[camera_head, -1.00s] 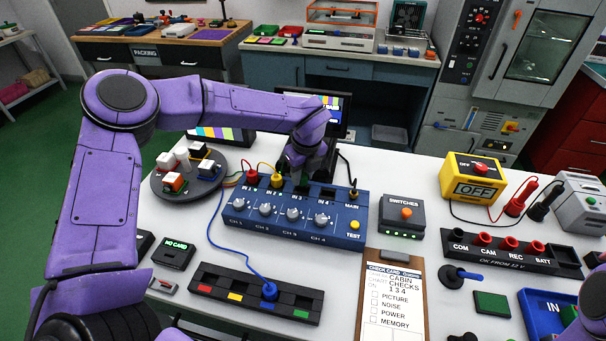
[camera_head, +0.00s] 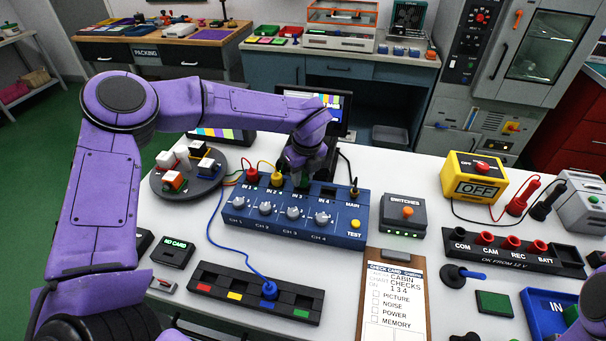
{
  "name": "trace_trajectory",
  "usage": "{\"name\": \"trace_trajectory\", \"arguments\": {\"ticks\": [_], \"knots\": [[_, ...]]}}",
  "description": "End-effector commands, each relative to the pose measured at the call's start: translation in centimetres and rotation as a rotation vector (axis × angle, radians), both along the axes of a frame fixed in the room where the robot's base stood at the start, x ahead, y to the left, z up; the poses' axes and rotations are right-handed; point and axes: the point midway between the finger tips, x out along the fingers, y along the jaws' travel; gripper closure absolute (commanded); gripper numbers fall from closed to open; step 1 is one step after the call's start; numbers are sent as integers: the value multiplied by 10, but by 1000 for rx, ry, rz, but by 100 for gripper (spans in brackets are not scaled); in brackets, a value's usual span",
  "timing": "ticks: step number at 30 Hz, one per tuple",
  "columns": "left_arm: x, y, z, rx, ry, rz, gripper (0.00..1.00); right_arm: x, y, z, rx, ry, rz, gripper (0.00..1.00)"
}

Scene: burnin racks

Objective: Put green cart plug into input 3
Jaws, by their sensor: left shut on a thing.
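My left gripper (camera_head: 301,174) is shut on the green plug (camera_head: 303,182), which shows only as a small green patch under the fingers. The plug is at the back edge of the blue channel box (camera_head: 345,229), over the IN 3 position. The fingers hide the socket, so I cannot tell how deep the plug sits. A red plug (camera_head: 251,177) stands in IN 1 and a yellow plug (camera_head: 277,179) in IN 2. A blue plug (camera_head: 269,290) stands in the black holder strip (camera_head: 234,291); its green-marked place is empty. My right gripper is not clearly visible.
A round black tray (camera_head: 160,186) with several white-topped pieces stands left of the box. A switch box (camera_head: 402,214) and a clipboard (camera_head: 393,310) are to its right. A blue cable (camera_head: 228,249) crosses the table in front. A monitor (camera_head: 335,108) stands behind my left wrist.

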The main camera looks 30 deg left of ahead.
Motion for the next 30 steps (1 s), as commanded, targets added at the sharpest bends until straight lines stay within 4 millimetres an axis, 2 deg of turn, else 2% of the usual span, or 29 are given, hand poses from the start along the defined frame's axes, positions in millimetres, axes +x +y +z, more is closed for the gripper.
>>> {"name": "trace_trajectory", "arguments": {"ticks": [19,20,22,23,30], "knots": [[0,0,-13,0,0,1,99,0,0,-11,0,0,0,57],[0,0,-13,-1,-1,1,67,0,0,-11,0,0,0,57],[0,0,-13,0,0,1,44,0,0,-10,0,0,0,57],[0,0,-13,0,0,1,40,0,0,-10,0,0,0,57],[0,0,-13,0,0,1,40,0,0,-11,0,0,0,57]]}}
